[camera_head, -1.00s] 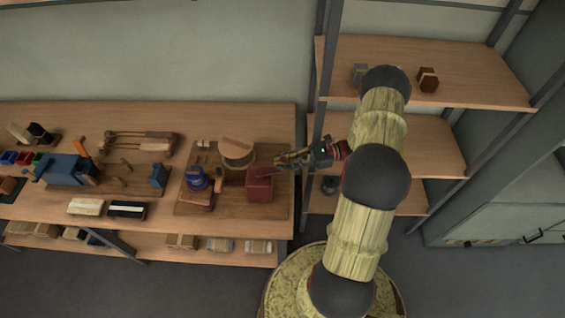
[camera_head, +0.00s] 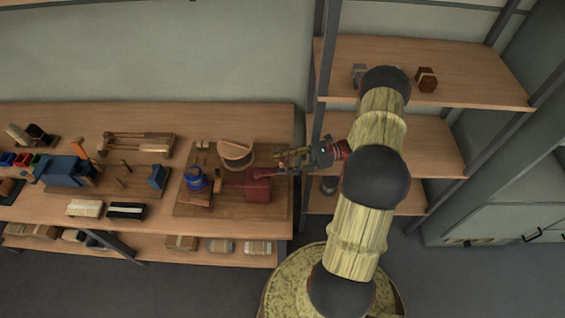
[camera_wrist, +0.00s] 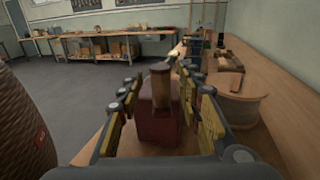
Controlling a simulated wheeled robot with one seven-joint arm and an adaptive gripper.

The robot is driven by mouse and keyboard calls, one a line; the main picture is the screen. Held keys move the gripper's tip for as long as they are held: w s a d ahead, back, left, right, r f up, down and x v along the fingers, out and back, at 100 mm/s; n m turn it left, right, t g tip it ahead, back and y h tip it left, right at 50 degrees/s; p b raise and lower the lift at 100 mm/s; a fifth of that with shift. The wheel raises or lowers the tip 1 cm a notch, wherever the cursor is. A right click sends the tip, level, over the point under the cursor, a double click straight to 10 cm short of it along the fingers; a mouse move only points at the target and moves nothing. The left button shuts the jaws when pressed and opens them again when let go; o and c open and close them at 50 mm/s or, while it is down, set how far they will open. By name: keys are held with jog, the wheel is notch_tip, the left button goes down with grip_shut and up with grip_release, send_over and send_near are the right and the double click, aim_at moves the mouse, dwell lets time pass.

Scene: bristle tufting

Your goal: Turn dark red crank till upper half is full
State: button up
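The dark red crank unit (camera_head: 257,187) sits on the right part of a wooden board on the bench. In the wrist view its dark red body (camera_wrist: 157,122) carries an upright brown wooden handle (camera_wrist: 161,88). My gripper (camera_head: 279,161) is just right of and above the red body. In the wrist view the yellow-padded fingers of my gripper (camera_wrist: 164,100) are spread on both sides of the handle, with gaps showing. A round tan wooden piece (camera_head: 235,153) stands behind the red body; its fill cannot be made out.
A blue round container (camera_head: 195,180) is left of the crank on the board (camera_head: 222,208). A blue machine (camera_head: 66,169) and light and dark brushes (camera_head: 126,210) lie farther left. A shelf unit (camera_head: 430,88) stands at the right, behind my arm.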

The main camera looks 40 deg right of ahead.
jog(key=v, duration=1.1)
jog(key=shift+d, duration=0.35)
jog(key=shift+s, duration=0.1)
jog(key=shift+c, duration=0.4)
